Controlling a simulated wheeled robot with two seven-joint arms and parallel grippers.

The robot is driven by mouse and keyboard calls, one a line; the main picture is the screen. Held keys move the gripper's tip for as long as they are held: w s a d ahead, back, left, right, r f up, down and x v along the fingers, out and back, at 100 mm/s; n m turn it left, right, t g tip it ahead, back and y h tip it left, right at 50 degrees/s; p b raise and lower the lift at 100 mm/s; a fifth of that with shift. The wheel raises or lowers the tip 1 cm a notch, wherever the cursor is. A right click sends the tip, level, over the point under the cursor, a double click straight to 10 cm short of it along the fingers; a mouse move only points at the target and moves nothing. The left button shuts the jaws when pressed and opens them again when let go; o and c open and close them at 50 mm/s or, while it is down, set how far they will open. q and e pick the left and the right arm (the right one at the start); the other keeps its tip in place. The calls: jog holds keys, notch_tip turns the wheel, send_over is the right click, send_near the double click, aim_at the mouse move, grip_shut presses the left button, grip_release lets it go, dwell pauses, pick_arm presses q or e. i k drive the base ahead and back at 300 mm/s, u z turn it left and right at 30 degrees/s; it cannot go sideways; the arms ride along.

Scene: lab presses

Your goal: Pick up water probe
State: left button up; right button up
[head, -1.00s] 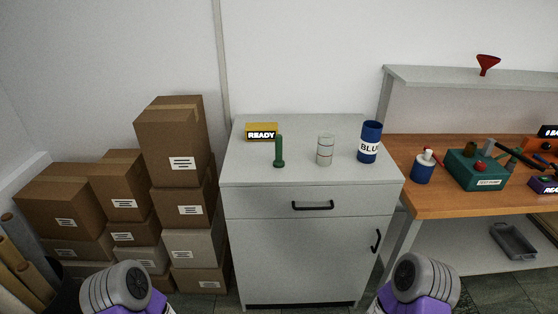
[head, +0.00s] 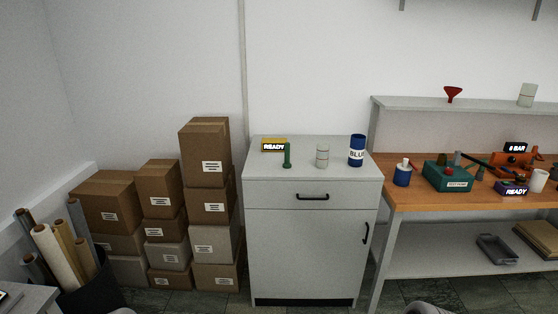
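No object is labelled as a water probe. A green upright stick with a wider base (head: 287,157) stands on the grey cabinet top (head: 262,165); I cannot tell whether it is the probe. Beside it on the cabinet are a clear marked beaker (head: 322,156), a blue can lettered "BLU" (head: 357,151) and a yellow box with a "READY" display (head: 274,145). Neither of my grippers is in view; only small grey parts of my arms show at the bottom edge.
Stacked cardboard boxes (head: 210,207) stand left of the cabinet, with rolls in a dark bin (head: 92,290) further left. The wooden bench (head: 420,198) at right carries a green test pump (head: 450,176), a blue bottle (head: 402,175) and other devices. Floor shows in front.

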aim_at(287, 165)
jog(key=u, duration=0.55)
jog(key=i, duration=1)
jog(key=u, duration=0.25)
